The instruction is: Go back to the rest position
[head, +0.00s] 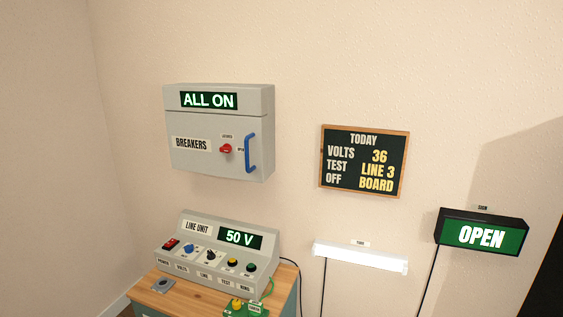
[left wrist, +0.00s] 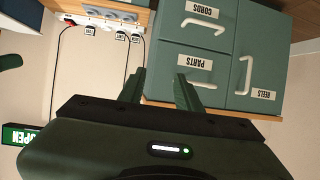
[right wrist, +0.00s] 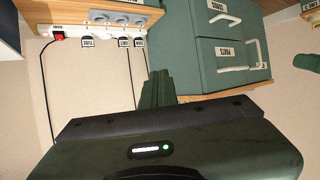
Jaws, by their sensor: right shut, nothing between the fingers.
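My left gripper (left wrist: 160,88) shows in the left wrist view with its two green fingers apart and nothing between them. My right gripper (right wrist: 157,88) shows in the right wrist view with its fingers together and nothing held. Neither gripper shows in the head view. The grey line unit (head: 218,250) stands on a wooden-topped cabinet and reads 50 V. The breaker box (head: 218,132) hangs on the wall above it, reads ALL ON, and its door with the blue handle (head: 251,153) looks closed.
A chalkboard (head: 364,161), a lit white tube (head: 360,257) and a green OPEN sign (head: 481,235) are on the wall. Green drawers with white handles (left wrist: 196,74) and a power strip (right wrist: 100,33) with plugs and cables appear beyond the grippers. A green box (head: 245,309) sits at the cabinet's front.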

